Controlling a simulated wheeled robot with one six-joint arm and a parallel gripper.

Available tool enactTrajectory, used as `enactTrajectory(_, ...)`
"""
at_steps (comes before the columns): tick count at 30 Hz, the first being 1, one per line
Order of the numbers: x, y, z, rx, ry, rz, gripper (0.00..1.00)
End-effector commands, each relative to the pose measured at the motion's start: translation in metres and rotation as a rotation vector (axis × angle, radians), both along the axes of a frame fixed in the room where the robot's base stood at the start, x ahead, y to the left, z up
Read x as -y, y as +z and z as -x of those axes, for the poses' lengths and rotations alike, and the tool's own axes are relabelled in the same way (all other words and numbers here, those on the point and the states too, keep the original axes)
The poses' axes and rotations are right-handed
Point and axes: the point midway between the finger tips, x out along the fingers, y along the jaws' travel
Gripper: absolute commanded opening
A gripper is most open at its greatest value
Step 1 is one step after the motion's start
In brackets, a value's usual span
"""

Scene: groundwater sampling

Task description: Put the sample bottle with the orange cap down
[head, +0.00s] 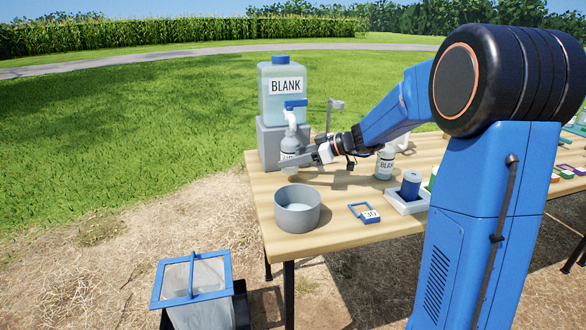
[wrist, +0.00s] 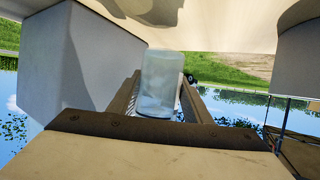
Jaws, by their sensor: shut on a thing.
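My gripper (head: 296,160) is shut around a clear sample bottle (head: 289,147) with a white label, only partly readable. The bottle is upright in the head view, just under the spout of the BLANK tank (head: 281,95). In the wrist view, which is upside down, the same bottle (wrist: 161,84) stands between the two fingers (wrist: 160,100). No orange cap shows on it in either view. I cannot tell whether its base touches the table (head: 335,190).
The tank sits on a grey block (head: 268,145), close beside my gripper. A grey bowl (head: 297,208) is in front. A second bottle marked BLANK (head: 384,163), a white tray (head: 406,205) and a blue tag (head: 364,212) are to the right. A blue-framed bin (head: 193,285) stands on the ground.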

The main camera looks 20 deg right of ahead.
Motion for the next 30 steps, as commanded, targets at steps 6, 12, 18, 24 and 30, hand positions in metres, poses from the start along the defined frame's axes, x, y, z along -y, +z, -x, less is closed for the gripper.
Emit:
enactTrajectory(6,0.008,-0.017,-0.001,-0.003,0.0,-0.001,0.17)
enactTrajectory(12,0.008,-0.035,-0.001,0.0,0.0,0.0,0.17)
enactTrajectory(18,0.008,-0.035,-0.001,0.0,0.0,0.0,0.17)
enactTrajectory(24,0.008,-0.038,-0.001,0.0,0.0,0.0,0.56)
enactTrajectory(30,0.008,-0.038,-0.001,0.0,0.0,0.0,0.63)
